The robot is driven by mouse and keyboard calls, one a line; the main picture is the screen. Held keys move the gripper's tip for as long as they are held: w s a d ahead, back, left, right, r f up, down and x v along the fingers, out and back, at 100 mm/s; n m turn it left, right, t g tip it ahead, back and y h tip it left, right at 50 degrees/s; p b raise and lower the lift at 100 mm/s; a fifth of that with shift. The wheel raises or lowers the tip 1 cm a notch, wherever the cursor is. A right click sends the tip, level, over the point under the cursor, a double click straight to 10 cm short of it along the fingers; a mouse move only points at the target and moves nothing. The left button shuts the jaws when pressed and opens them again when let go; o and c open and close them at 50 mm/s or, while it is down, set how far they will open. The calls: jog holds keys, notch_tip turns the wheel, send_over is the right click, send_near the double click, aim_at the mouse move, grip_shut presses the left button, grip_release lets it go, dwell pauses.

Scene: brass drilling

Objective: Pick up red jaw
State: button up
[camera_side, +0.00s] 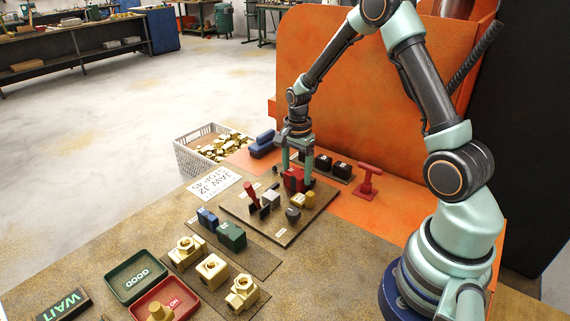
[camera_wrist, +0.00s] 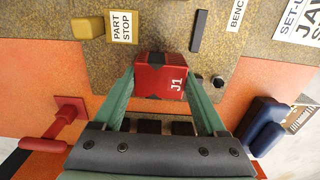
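The red jaw (camera_wrist: 160,76), a block marked J1 with black notches, sits between the two fingers of my gripper (camera_wrist: 161,72) in the wrist view. The fingers lie against both its sides with no clear gap, so my gripper looks shut on it. In the side view the red jaw (camera_side: 292,180) is at the back of the brown board (camera_side: 284,236), with my gripper (camera_side: 297,172) reaching down around it from above. The fingers partly hide it. I cannot tell whether its underside is clear of the board.
A red lever (camera_side: 252,195), grey blocks and small brass pieces (camera_side: 309,199) stand on the board near the jaw. Dark blocks (camera_side: 341,169), a red T-handle (camera_side: 368,180) and a blue piece (camera_side: 262,145) stand around it. Green (camera_side: 117,290) and red trays are at front left.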

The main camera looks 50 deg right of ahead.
grip_shut()
jog(key=shift+r, duration=0.1)
notch_tip(320, 180, up, 19)
notch_tip(320, 180, up, 6)
send_over(296, 172)
jog(key=a, duration=0.1)
jog(key=s+a, duration=0.4)
jog(key=a, duration=0.8)
jog(key=s+a, duration=0.5)
jog(key=a, duration=0.7)
jog(key=shift+w+f, duration=0.2)
jog(key=shift+f, duration=11.35)
